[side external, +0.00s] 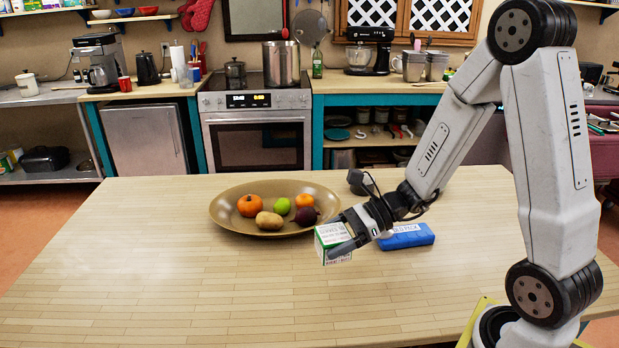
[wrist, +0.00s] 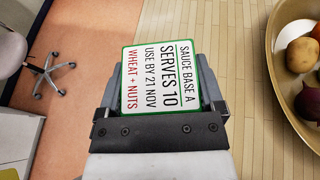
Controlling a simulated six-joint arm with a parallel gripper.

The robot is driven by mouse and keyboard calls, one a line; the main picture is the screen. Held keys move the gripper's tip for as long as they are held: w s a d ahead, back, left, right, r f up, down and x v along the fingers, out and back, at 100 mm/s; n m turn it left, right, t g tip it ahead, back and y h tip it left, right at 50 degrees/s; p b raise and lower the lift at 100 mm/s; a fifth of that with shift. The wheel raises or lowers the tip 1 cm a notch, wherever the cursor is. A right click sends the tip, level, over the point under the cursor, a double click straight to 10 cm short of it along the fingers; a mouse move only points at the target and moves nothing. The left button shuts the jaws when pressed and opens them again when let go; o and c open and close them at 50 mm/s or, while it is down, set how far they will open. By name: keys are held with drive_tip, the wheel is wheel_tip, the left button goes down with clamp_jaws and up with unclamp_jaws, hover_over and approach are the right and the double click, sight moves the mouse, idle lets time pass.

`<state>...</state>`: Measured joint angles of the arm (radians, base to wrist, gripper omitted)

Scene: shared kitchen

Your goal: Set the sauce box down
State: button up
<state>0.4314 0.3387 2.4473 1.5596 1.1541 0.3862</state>
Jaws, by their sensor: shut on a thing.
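The sauce box (side external: 331,242) is a small white and green carton. Its label in the wrist view (wrist: 160,78) reads "SAUCE BASE A, SERVES 10, USE BY 21 NOV, WHEAT + NUTS". My gripper (side external: 345,240) is shut on it, with one finger on each side of the box in the wrist view (wrist: 161,95). The box is at or just above the wooden table (side external: 180,270), in front of the bowl's right side. I cannot tell whether its underside touches the table.
A wide brown bowl (side external: 228,219) with several fruits and vegetables stands behind and left of the box. A blue box (side external: 408,238) lies close to the right of my gripper. The table's front and left are clear.

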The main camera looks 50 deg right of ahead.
drive_tip(key=shift+w+a, duration=0.4)
drive_tip(key=shift+a, duration=0.15)
drive_tip(key=w+a+n+g+y, duration=0.1)
drive_tip(key=w+a, duration=0.4)
drive_tip(key=a, duration=0.7)
drive_tip(key=shift+w+a+r+n+g, duration=0.15)
drive_tip(key=shift+n+g, duration=0.45)
drive_tip(key=shift+g, duration=0.1)
drive_tip(key=w+a+f, duration=0.1)
drive_tip(key=w+f, duration=0.2)
drive_tip(key=w, duration=0.1)
drive_tip(key=w+a+f, duration=0.1)
drive_tip(key=w+f, duration=0.1)
drive_tip(key=w, duration=0.2)
drive_tip(key=w+a+f, duration=0.1)
drive_tip(key=w+f, duration=0.2)
drive_tip(key=w, duration=0.1)
drive_tip(key=shift+w+a+f, duration=0.15)
drive_tip(key=shift+a+f, duration=0.15)
drive_tip(key=shift+w+a+f, duration=0.1)
drive_tip(key=shift+w+f, duration=0.25)
drive_tip(key=shift+w+a+f, duration=0.1)
drive_tip(key=shift+w+f, duration=0.15)
drive_tip(key=shift+f, duration=1.6)
